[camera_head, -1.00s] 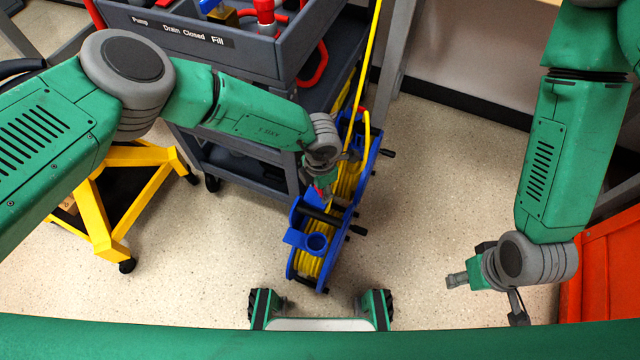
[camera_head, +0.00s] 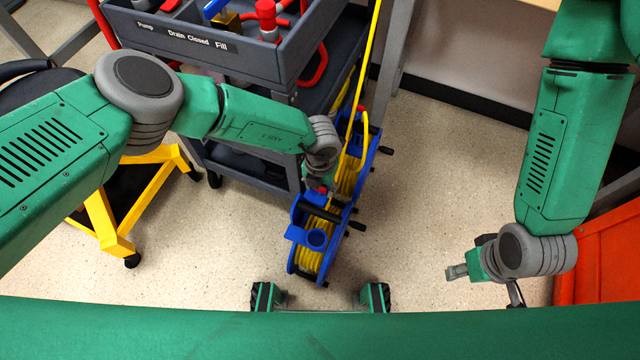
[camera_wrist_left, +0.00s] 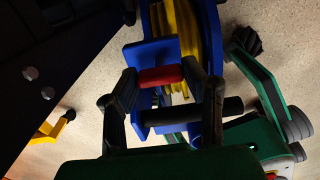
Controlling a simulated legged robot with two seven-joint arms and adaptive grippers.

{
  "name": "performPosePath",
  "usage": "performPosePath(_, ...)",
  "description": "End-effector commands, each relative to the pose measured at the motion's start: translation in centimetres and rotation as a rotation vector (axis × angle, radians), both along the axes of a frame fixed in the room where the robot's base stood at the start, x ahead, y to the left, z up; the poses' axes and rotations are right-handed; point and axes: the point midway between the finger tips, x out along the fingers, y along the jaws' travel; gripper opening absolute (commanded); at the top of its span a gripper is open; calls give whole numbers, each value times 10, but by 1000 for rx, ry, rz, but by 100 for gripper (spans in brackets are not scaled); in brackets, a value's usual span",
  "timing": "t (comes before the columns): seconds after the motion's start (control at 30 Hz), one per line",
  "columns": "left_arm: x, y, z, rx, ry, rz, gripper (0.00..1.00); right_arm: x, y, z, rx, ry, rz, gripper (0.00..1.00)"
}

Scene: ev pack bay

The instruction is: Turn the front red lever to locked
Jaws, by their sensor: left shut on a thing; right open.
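The front red lever (camera_wrist_left: 160,76) is a short red bar at the near end of the blue hose reel (camera_head: 297,262), which carries yellow hose. In the left wrist view it lies crosswise between the two fingers of my left gripper (camera_wrist_left: 165,82), which is shut on it. In the head view my left gripper (camera_head: 322,180) mostly covers the lever, and only a bit of red shows. Whether the lever stands at locked cannot be read. My right gripper (camera_head: 486,282) is open and empty over the floor at the right.
A grey cart (camera_head: 190,42) with labels and red and blue valves stands behind and left of the reel. A yellow-framed stool (camera_head: 108,225) is at the left, an orange cabinet (camera_head: 600,255) at the right. Bare floor (camera_head: 430,170) lies right of the reel.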

Motion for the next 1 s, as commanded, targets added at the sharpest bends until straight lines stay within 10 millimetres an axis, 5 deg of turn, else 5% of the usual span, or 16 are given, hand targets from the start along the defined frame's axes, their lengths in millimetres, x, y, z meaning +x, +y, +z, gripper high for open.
performPosePath(0.43, 4, -1, 2, -4, -8, 11, 9, 0, 0, 0, 0, 0, 0, 43)
performPosePath(0.47, 4, -1, 2, -4, -7, 11, 49, 0, 0, 0, 0, 0, 0, 43)
performPosePath(0.5, 3, -1, 2, -4, -7, 11, 59, 0, 0, 0, 0, 0, 0, 43)
performPosePath(0.83, 1, 0, 2, -2, -2, 9, 59, -1, 0, 1, 0, -2, 0, 43)
performPosePath(1.0, 3, 0, 21, -1, -4, 7, 59, -2, 0, 1, 0, -3, 0, 43)
